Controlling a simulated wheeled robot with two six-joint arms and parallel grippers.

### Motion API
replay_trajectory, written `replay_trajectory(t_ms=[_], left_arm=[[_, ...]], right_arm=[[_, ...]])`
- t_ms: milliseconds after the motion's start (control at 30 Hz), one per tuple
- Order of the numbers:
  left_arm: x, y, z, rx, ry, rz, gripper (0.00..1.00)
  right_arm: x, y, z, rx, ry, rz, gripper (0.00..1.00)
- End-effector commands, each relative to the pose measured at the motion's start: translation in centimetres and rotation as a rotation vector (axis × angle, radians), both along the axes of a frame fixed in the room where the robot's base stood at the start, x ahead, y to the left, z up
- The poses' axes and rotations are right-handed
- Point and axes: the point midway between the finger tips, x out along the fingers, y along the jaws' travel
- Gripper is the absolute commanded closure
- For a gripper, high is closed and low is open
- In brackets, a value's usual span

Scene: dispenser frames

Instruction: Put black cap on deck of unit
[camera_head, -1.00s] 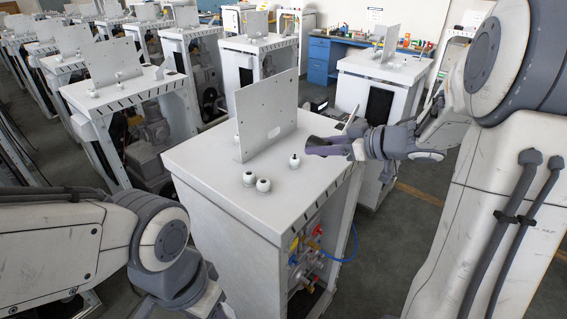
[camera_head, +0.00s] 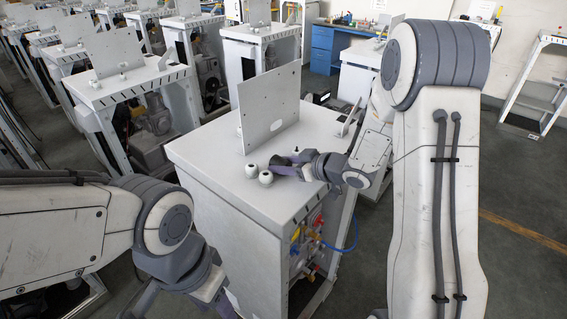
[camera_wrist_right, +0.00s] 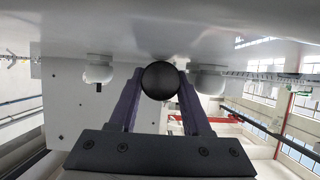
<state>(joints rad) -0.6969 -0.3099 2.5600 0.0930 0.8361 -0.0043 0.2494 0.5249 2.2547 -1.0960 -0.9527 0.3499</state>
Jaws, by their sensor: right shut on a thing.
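The unit's light grey deck (camera_head: 215,150) is in front of me, with an upright plate (camera_head: 270,108) on it. My right gripper (camera_head: 282,168) is low over the deck, beside two white knobs (camera_head: 258,174). In the right wrist view its purple fingers (camera_wrist_right: 160,90) are shut on the round black cap (camera_wrist_right: 160,80). The cap appears close to the deck surface (camera_wrist_right: 200,35); I cannot tell whether it touches.
A white knob stands on each side of the fingers in the right wrist view, left (camera_wrist_right: 99,70) and right (camera_wrist_right: 208,82). A small dark-tipped post (camera_head: 296,151) shows behind the gripper. Rows of similar units (camera_head: 130,85) stand behind. The deck's near left part is clear.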

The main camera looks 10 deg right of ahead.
Motion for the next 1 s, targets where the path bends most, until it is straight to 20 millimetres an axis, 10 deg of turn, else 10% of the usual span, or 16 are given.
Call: replay_trajectory(t_ms=[267, 300, 333, 733, 1000], left_arm=[[0.0, 0.0, -0.3, 0.000, 0.000, 0.000, 0.50], [0.0, 0.0, -0.2, 0.000, 0.000, 0.000, 0.50], [0.0, 0.0, -0.2, 0.000, 0.000, 0.000, 0.50], [0.0, 0.0, -0.2, 0.000, 0.000, 0.000, 0.50], [0.0, 0.0, -1.1, 0.000, 0.000, 0.002, 0.50]], right_arm=[[0.0, 0.0, -0.3, 0.001, -0.001, 0.000, 1.00], [0.0, 0.0, -0.2, 0.000, 0.000, -0.001, 0.44], [0.0, 0.0, -0.2, 0.000, 0.000, 0.000, 0.39], [-0.3, -0.4, 0.2, 0.000, -0.003, -0.002, 0.39], [-3.9, -3.3, 2.3, -0.001, -0.005, -0.007, 0.39]])
